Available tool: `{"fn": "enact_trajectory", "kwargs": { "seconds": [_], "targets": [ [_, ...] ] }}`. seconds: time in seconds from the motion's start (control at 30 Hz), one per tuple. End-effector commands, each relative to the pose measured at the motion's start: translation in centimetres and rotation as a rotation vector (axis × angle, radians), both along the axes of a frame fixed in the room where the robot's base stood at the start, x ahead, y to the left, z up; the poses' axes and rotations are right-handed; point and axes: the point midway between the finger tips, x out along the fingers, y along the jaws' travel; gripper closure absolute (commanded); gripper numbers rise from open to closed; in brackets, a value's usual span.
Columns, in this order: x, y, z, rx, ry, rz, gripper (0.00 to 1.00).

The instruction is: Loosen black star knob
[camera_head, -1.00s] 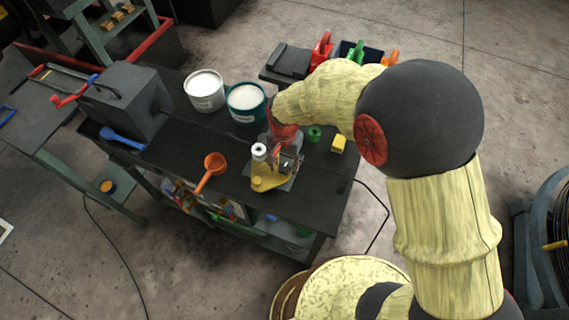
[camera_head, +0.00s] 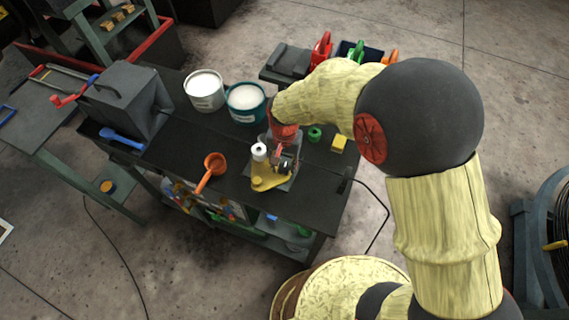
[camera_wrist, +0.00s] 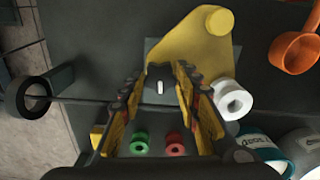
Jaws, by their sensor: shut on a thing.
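The black star knob (camera_wrist: 159,84), with a white mark on its face, sits between my fingers in the wrist view. My gripper (camera_wrist: 160,80) is shut on it, with a finger on each side. In the head view my gripper (camera_head: 285,160) points down over the capstan fixture, and the knob is too small and covered to make out. The fixture has a yellow plate (camera_head: 268,179) and a white drum (camera_head: 258,150) beside my gripper. They also show in the wrist view as a yellow plate (camera_wrist: 185,42) and a white ring-shaped drum (camera_wrist: 233,100).
An orange ladle (camera_head: 210,168) lies left of the fixture. A white bucket (camera_head: 204,91) and a teal bucket (camera_head: 246,103) stand behind it. A green ring (camera_head: 314,134) and a yellow block (camera_head: 338,144) are to the right. The dark tabletop's front is mostly clear.

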Motion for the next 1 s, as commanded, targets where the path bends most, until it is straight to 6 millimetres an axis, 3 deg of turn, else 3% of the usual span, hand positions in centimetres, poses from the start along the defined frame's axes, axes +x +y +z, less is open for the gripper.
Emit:
{"fn": "enact_trajectory", "kwargs": {
  "seconds": [1.0],
  "targets": [
    [0.02, 0.02, 0.01, 0.000, -0.001, 0.938, 0.93]
  ]
}}
